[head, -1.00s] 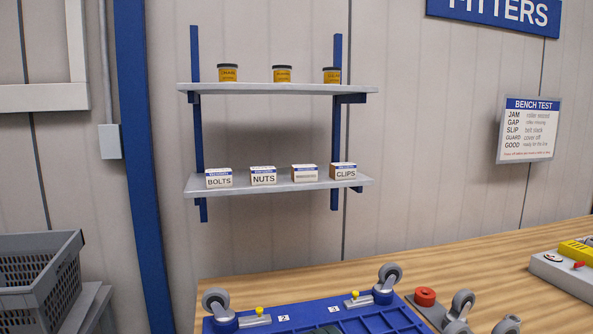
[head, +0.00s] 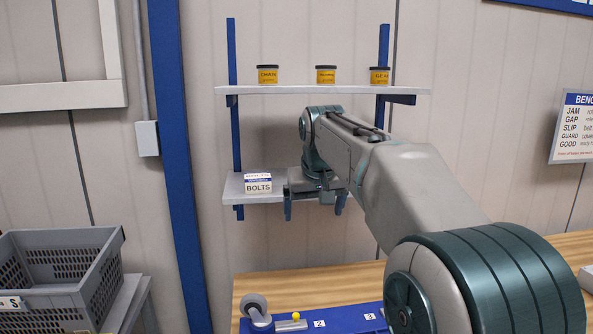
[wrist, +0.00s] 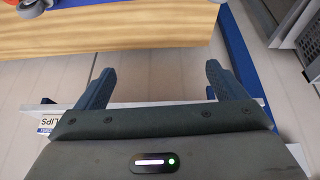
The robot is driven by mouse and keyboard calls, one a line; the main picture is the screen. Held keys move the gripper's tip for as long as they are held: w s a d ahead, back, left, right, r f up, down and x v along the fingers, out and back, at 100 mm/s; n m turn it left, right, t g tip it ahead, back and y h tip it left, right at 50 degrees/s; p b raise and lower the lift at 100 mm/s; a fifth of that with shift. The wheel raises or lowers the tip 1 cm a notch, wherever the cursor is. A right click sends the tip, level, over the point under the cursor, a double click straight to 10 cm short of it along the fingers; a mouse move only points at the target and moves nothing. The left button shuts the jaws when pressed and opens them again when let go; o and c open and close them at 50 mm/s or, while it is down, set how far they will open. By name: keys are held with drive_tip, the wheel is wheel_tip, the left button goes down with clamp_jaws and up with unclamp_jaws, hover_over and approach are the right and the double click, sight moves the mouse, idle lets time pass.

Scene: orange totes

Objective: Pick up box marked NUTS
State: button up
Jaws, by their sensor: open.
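The NUTS box is not visible in either current view; my arm and gripper cover the part of the lower shelf (head: 232,190) right of the BOLTS box. The white BOLTS box (head: 258,184) stands at the shelf's left end. My gripper (head: 315,208) is at the lower shelf, just right of the BOLTS box, fingers pointing down. In the wrist view my gripper (wrist: 160,78) has its fingers wide apart, with no box seen between them. The shelf edge (wrist: 150,104) crosses behind the fingers.
The upper shelf (head: 300,89) with several dark-lidded jars (head: 326,75) is above my gripper. A grey crate (head: 60,275) stands at the lower left. A blue post (head: 180,150) rises left of the shelves.

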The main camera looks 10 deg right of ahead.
drive_tip(key=w+r+t+p, duration=0.2)
drive_tip(key=w+r+p, duration=0.2)
drive_tip(key=w+r, duration=0.75)
drive_tip(key=x, duration=0.6)
drive_tip(key=d+x, duration=0.1)
drive_tip(key=x, duration=0.2)
drive_tip(key=shift+s, duration=0.1)
drive_tip(key=shift+w+r+p+x, duration=0.15)
drive_tip(key=shift+p+x, duration=0.3)
drive_tip(key=shift+x, duration=0.95)
drive_tip(key=shift+w+r+p+x, duration=0.15)
drive_tip(key=shift+p+x, duration=0.25)
drive_tip(key=shift+x, duration=0.95)
drive_tip(key=c, duration=1.3)
drive_tip(key=shift+o, duration=0.2)
